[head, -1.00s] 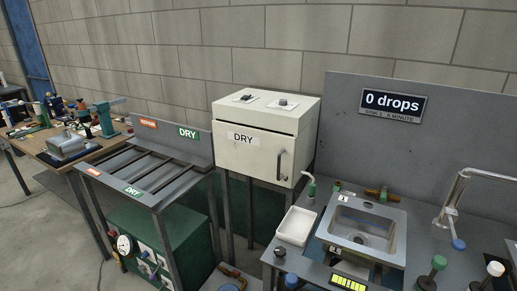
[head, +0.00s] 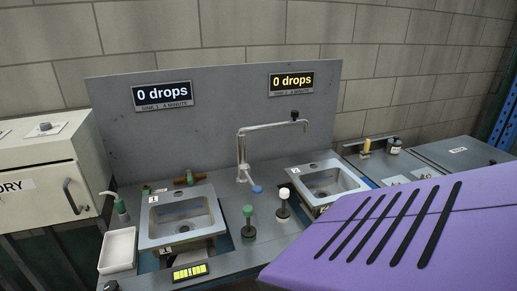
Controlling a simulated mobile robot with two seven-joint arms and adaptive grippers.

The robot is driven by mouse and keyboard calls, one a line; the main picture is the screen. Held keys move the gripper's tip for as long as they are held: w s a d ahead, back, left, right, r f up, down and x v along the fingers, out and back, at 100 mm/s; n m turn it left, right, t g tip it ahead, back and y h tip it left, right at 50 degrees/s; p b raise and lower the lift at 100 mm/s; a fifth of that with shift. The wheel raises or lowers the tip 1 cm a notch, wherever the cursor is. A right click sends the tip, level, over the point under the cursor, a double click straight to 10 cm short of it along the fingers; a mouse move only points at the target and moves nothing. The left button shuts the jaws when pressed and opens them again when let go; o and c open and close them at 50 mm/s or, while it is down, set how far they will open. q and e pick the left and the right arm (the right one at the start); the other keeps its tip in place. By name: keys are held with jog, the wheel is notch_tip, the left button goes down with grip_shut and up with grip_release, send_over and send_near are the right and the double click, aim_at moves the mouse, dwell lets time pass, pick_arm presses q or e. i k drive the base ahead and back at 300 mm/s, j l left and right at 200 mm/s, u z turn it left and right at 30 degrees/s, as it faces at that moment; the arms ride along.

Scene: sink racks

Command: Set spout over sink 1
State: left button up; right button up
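The metal spout (head: 272,126) is a bent pipe on an upright between the two sinks, with a black knob near its outer end. It points right, toward sink 2 (head: 328,183), and its tip turns down. From this angle I cannot tell whether the tip is exactly above that basin. Sink 1 (head: 180,218), a square steel basin marked 1, is to the left of the upright, with no spout above it. Neither of my grippers is in view.
Green-topped (head: 248,212) and white-topped (head: 283,198) knobs stand between the sinks. A white tray (head: 117,250) lies left of sink 1. Two signs reading 0 drops (head: 162,95) hang on the grey back panel (head: 220,95). The lower right is covered at close range.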

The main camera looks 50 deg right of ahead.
aim_at(295, 114)
jog(key=z, duration=1.95)
